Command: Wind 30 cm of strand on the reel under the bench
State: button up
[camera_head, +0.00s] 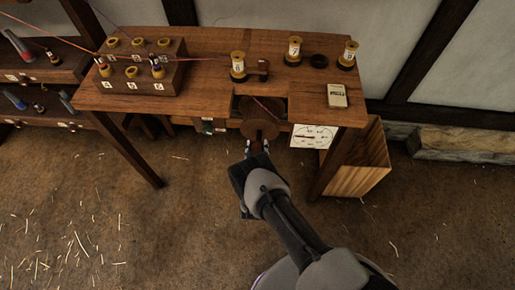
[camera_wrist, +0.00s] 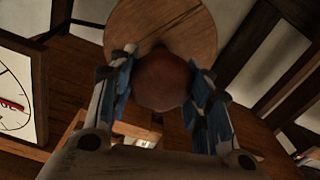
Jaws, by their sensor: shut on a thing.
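The wooden reel (camera_head: 260,129) sits under the bench (camera_head: 200,95), below a notch in its front edge. Its round disc (camera_wrist: 160,28) fills the top of the wrist view. A reddish-purple strand (camera_head: 265,105) runs through the notch towards the reel. My gripper (camera_head: 258,149) reaches the reel from the front. In the wrist view its blue-padded fingers are shut on a round brown knob (camera_wrist: 162,82) in front of the disc. A white dial (camera_head: 314,136) with a red needle hangs right of the reel; part of it shows in the wrist view (camera_wrist: 15,95).
On the bench stand a rack of pegs (camera_head: 140,72), several labelled spools, one of them near the notch (camera_head: 238,67), and a small card box (camera_head: 337,95). A wooden bin (camera_head: 355,170) stands under the right end. The front floor is open, with scattered straw-like bits.

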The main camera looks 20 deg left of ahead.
jog(key=m, duration=0.4)
jog(key=shift+m, duration=0.3)
jog(key=m, duration=0.4)
jog(key=shift+d+m, duration=0.1)
jog(key=shift+m, duration=0.2)
jog(key=m, duration=0.4)
jog(key=shift+f+m, duration=0.1)
jog(key=shift+m, duration=0.2)
jog(key=shift+m+p, duration=0.3)
jog(key=shift+m, duration=1.9)
jog(key=o, duration=1.1)
jog(key=shift+s, duration=0.1)
